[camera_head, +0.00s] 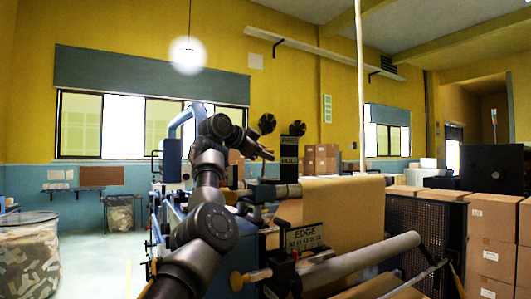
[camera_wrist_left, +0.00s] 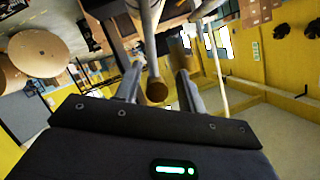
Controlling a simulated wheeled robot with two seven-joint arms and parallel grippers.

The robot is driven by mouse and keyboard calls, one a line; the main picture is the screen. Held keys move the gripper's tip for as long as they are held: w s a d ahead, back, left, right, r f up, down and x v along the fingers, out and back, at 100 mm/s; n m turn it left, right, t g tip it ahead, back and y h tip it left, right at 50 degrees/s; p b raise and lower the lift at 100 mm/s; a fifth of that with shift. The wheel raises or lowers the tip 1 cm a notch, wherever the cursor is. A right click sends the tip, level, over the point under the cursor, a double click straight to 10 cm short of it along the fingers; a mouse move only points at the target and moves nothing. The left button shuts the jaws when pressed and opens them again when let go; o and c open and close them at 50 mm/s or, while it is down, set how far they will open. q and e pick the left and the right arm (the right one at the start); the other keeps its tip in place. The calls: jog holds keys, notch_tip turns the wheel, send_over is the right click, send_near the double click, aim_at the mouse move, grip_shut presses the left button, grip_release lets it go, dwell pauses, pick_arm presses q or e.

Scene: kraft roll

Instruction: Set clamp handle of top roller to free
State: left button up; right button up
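My left gripper (camera_head: 262,153) is raised above the roll machine in the head view, at the end of my dark arm. In the left wrist view its two fingers (camera_wrist_left: 160,88) stand apart. Which lever is the top roller's clamp handle is unclear. My right gripper is not in view.
A wide sheet of kraft paper (camera_head: 345,215) runs over the machine, with a pale roller (camera_head: 362,260) in front. An EDGE sign (camera_head: 304,237) stands beside it. Stacked cartons (camera_head: 492,240) fill the right. Open floor (camera_head: 105,262) lies at left beside a scrap bin (camera_head: 28,262).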

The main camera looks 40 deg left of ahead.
pick_arm(q)
jog(key=shift+d, duration=0.15)
jog(key=shift+s+r, duration=0.1)
jog(key=shift+s, duration=0.1)
jog(key=b+v, duration=0.5)
jog(key=v, duration=0.5)
jog(key=shift+s+b, duration=0.2)
jog(key=shift+b, duration=0.15)
